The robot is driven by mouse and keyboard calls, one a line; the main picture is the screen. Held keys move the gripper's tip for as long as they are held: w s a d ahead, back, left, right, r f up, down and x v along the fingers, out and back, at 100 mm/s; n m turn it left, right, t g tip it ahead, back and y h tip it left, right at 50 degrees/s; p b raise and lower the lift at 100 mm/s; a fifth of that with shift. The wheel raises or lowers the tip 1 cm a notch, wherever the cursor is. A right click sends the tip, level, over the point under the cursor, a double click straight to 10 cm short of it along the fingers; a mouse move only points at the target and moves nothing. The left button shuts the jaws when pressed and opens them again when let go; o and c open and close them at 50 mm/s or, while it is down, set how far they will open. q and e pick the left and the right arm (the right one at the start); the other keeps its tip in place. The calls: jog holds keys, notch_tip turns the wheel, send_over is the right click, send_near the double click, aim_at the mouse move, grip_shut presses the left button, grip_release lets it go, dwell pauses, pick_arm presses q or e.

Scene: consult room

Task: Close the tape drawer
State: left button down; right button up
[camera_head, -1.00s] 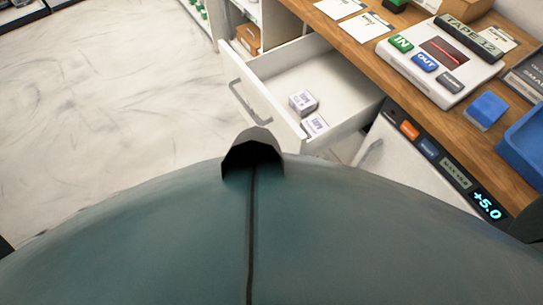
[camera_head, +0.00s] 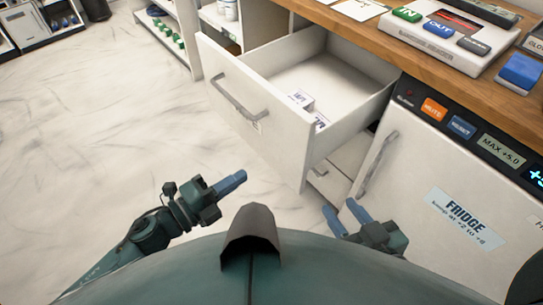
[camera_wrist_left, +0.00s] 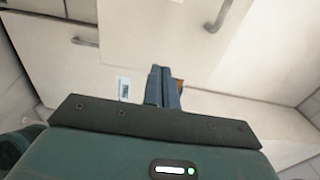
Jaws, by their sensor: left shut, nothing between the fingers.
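The open drawer is a white drawer (camera_head: 240,66) pulled out from under the wooden counter, with a grey bar handle (camera_head: 237,103) on its front. Small white labelled boxes (camera_head: 301,98) lie inside near the front panel. My left gripper (camera_head: 240,177) is shut and empty, below and in front of the drawer front, apart from it. Its closed blue fingers also show in the left wrist view (camera_wrist_left: 162,72), with pale panels and handles beyond. My right gripper (camera_head: 339,211) has its fingers spread, near the fridge front and below the drawer's right side.
A white fridge (camera_head: 420,165) with a handle stands right of the drawer. Shelves (camera_head: 170,32) stand behind. The pale floor (camera_head: 90,120) at left is clear.

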aim_at(282, 150)
pick_arm(q)
jog(key=x, duration=0.9)
jog(key=shift+w+d, duration=0.25)
jog(key=shift+d, duration=0.05)
pick_arm(e)
jog(key=shift+r, duration=0.1)
pick_arm(q)
jog(key=shift+w, duration=0.1)
pick_arm(e)
jog(key=shift+d, duration=0.15)
